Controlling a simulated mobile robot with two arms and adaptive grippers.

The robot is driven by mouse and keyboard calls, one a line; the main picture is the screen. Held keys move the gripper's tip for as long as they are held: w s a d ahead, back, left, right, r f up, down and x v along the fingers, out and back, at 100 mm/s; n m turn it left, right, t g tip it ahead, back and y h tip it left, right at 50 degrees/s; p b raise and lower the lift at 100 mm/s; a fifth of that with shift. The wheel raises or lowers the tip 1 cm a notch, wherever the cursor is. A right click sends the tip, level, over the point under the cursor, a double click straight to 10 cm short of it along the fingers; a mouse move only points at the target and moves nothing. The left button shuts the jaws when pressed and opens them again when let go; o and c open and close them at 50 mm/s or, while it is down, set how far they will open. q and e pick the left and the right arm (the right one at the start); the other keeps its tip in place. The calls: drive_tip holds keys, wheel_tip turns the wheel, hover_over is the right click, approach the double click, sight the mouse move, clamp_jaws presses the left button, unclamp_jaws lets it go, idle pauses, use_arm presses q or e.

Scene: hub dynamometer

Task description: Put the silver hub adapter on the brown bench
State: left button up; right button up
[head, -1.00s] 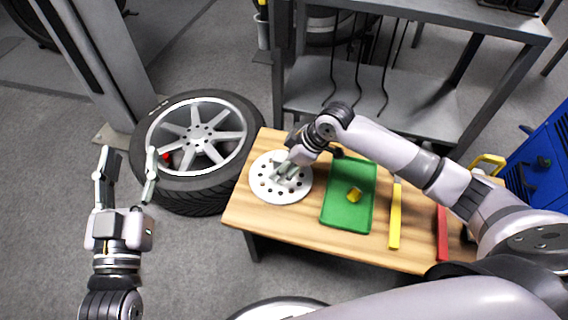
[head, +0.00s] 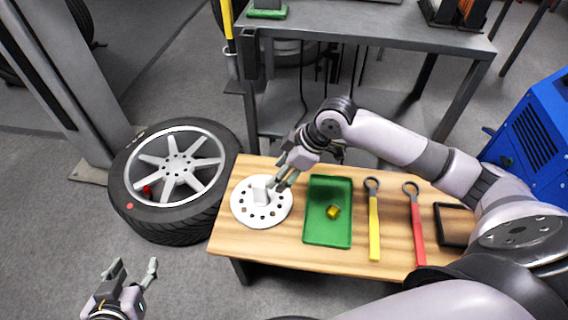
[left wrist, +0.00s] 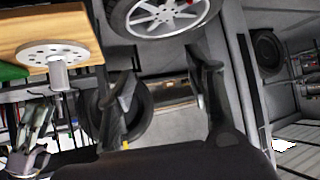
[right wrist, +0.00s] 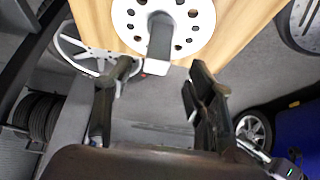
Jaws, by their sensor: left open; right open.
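The silver hub adapter (head: 262,213) is a round disc with a ring of holes and a raised centre post. It lies flat on the brown bench (head: 280,240), near the bench's left end. It also shows in the left wrist view (left wrist: 36,54) and in the right wrist view (right wrist: 200,22). My right gripper (head: 284,180) is open and empty, just beside the post and apart from it. In the right wrist view the post (right wrist: 159,42) stands beyond the open fingers. My left gripper (head: 135,268) is open and empty, low at the left, away from the bench.
A wheel with a tyre (head: 172,180) lies left of the bench. On the bench are a green tray (head: 318,232) with a small yellow piece (head: 333,211), a yellow wrench (head: 374,228), a red wrench (head: 417,232) and a black-rimmed tray (head: 437,222). A grey table stands behind.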

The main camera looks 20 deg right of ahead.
drive_tip(key=s+a+f+m+t+y, duration=0.1)
drive_tip(key=s+a+f+m+t, duration=0.15)
drive_tip(key=s+a, duration=0.55)
use_arm(q)
drive_tip(key=shift+s+a+f+g, duration=0.25)
drive_tip(key=shift+s+f+g, duration=0.15)
drive_tip(key=shift+s+f, duration=0.15)
drive_tip(key=shift+s+a+f+g, duration=0.2)
drive_tip(key=shift+s+f+g, duration=0.2)
drive_tip(key=shift+s, duration=0.15)
use_arm(e)
drive_tip(key=s+d+m+t+h, duration=0.3)
drive_tip(key=s+d+m+h, duration=0.1)
drive_tip(key=d+m, duration=0.2)
drive_tip(key=shift+s+r, duration=0.2)
drive_tip(key=shift+r, duration=0.2)
drive_tip(key=shift+m, duration=0.25)
